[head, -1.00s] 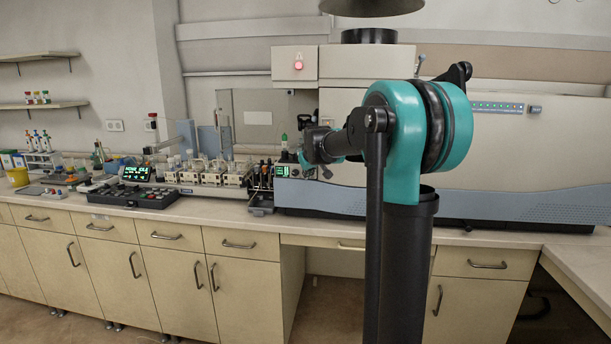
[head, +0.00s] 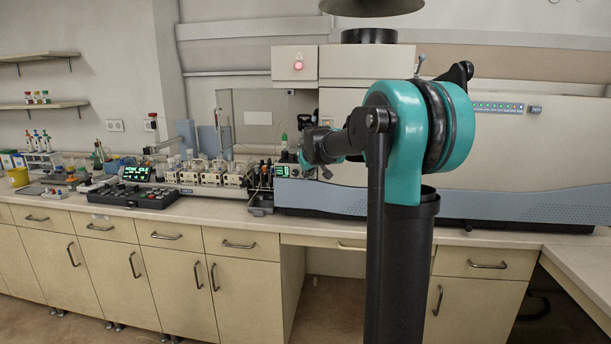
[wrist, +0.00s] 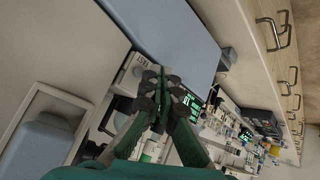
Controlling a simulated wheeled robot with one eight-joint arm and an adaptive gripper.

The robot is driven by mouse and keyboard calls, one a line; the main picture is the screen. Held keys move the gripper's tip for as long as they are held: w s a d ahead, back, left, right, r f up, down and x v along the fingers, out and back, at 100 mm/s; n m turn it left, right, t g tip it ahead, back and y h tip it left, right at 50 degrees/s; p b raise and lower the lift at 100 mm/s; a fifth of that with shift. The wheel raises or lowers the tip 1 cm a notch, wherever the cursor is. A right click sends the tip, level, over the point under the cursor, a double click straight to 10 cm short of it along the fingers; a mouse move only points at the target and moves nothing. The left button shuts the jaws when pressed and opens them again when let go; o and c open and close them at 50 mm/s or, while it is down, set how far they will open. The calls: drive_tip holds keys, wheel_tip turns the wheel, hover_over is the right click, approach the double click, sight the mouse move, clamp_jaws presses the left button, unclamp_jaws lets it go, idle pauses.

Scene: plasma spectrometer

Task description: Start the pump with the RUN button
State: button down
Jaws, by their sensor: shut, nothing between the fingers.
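The pump (head: 284,171), a small pale unit with a green-lit display, stands on the bench beside the large instrument. In the wrist view, a green display (wrist: 193,104) shows just past my gripper (wrist: 161,75), partly covered by its right finger. The gripper's fingertips are together, with nothing seen between them, close in front of a pale housing (wrist: 138,62) with small lettering. I cannot make out the RUN button; the fingers may hide it. I cannot tell whether the fingertips touch the housing. In the head view, my arm hides most of the gripper.
The large spectrometer (head: 500,150) fills the bench to the right. Sample racks (head: 212,175) and a dark keypad console (head: 133,196) with a green screen (head: 136,173) are to the left. Drawers line the bench front. A strip of bare bench top (head: 225,215) runs along the front edge.

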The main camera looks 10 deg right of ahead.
drive_tip(key=s, duration=0.2)
drive_tip(key=s+a, duration=0.1)
drive_tip(key=s, duration=0.2)
drive_tip(key=shift+s+a, duration=0.35)
drive_tip(key=shift+a, duration=0.05)
